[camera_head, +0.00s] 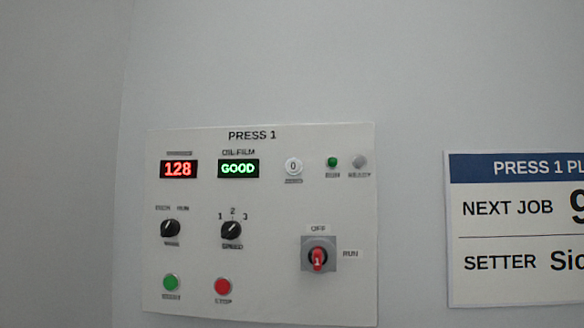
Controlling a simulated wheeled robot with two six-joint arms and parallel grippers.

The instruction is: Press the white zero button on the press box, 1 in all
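The press box (270,195) is a pale panel on the wall, headed PRESS 1. The white zero button (293,167), marked 0, sits in its upper row, right of the green display (238,168) reading GOOD. The red display (178,169) at upper left reads 128. Neither of my grippers is in view, and nothing touches the button.
The panel also has a green lamp (333,162), a grey lamp (359,162), two black knobs (171,229), a green button (171,282), a red button (222,287) and a red rotary switch (318,258). A sign (515,230) hangs at right. The space before the panel looks clear.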

